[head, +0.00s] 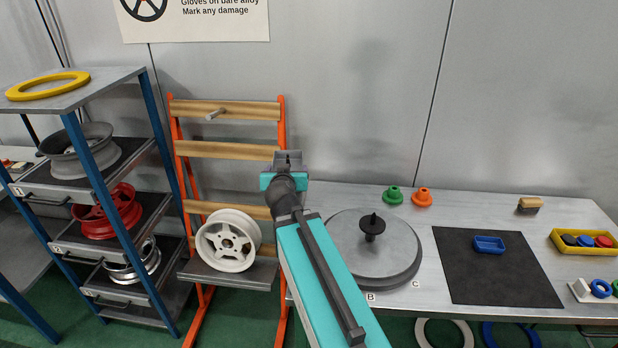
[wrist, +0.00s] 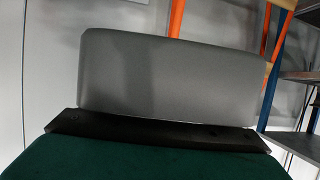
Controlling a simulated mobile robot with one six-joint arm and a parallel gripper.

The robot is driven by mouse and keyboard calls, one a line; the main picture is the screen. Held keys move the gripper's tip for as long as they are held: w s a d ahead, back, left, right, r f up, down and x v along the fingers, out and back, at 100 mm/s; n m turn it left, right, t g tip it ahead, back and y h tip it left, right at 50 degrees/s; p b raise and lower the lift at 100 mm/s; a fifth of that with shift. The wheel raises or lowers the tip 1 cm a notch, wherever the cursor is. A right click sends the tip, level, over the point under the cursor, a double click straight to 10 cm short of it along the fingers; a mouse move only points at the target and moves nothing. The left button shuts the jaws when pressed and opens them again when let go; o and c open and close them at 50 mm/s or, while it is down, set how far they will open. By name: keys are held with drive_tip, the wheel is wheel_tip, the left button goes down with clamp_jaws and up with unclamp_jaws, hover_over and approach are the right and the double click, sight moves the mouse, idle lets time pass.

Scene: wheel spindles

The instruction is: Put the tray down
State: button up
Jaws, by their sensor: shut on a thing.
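A small blue tray (head: 489,244) lies flat on the black mat (head: 465,285) on the bench, well to the right of my gripper. A yellow tray (head: 586,243) with several coloured parts stands at the bench's right end. My gripper (head: 288,160) is raised in front of the orange rack, near its right post. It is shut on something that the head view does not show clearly. In the wrist view a grey panel (wrist: 170,75) with a dark bar (wrist: 160,133) below it fills the middle; I cannot tell what it is.
The orange rack (head: 170,150) bears a white wheel (head: 228,240). A blue-post shelf (head: 95,165) with wheels stands left.

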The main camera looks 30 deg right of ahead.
drive_tip(key=w+a+r+n+y, duration=0.1)
drive_tip(key=a+r+n+y, duration=0.1)
drive_tip(key=a, duration=0.5)
drive_tip(key=w+a+r+n+t+y, duration=0.1)
drive_tip(key=w+a+r+n+y, duration=0.1)
drive_tip(key=a+r, duration=0.5)
drive_tip(key=shift+a+r+n+y, duration=0.25)
drive_tip(key=shift+a+n+y, duration=0.45)
drive_tip(key=shift+y, duration=0.4)
drive_tip(key=shift+s, duration=0.1)
